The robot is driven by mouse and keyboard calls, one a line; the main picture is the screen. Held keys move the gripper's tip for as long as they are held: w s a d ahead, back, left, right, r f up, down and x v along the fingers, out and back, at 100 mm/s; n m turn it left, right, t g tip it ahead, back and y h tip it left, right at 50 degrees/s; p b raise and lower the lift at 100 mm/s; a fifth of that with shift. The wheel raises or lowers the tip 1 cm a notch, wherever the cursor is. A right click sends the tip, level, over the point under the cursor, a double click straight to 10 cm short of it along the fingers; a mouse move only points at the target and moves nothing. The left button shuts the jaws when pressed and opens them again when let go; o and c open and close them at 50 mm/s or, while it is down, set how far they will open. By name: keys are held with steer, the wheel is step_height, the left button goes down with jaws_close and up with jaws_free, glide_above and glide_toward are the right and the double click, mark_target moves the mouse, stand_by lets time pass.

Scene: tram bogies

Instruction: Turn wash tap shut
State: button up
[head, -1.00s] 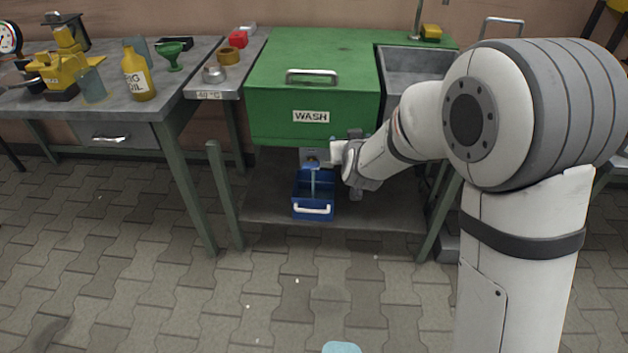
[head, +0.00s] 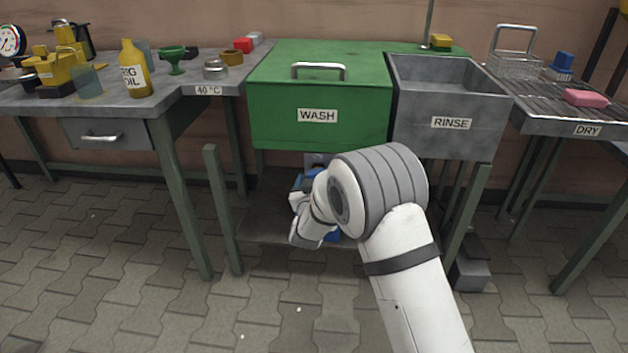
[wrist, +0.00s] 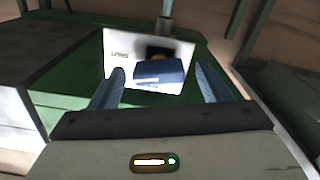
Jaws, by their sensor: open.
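The green wash tank (head: 318,105), labelled WASH, has its lid down. In the wrist view, a white plate (wrist: 118,63) carries small lettering I cannot read with certainty. In front of it is a blue block-like handle (wrist: 158,72), apparently the tap's, with a dark round part and a bit of yellow behind it. My gripper (wrist: 158,84) is open, with one blue-grey finger on each side of the handle. I cannot tell whether either finger touches it. In the head view my arm hides the tap and fingers.
A blue bin (head: 301,183) under the tank is mostly hidden by my arm. The rinse basin (head: 447,118) and drying rack (head: 567,120) stand to the right. Table legs flank the space under the tank. The paved floor in front is clear.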

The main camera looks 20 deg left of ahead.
steer(key=shift+x, duration=0.85)
steer(key=shift+c, duration=0.4)
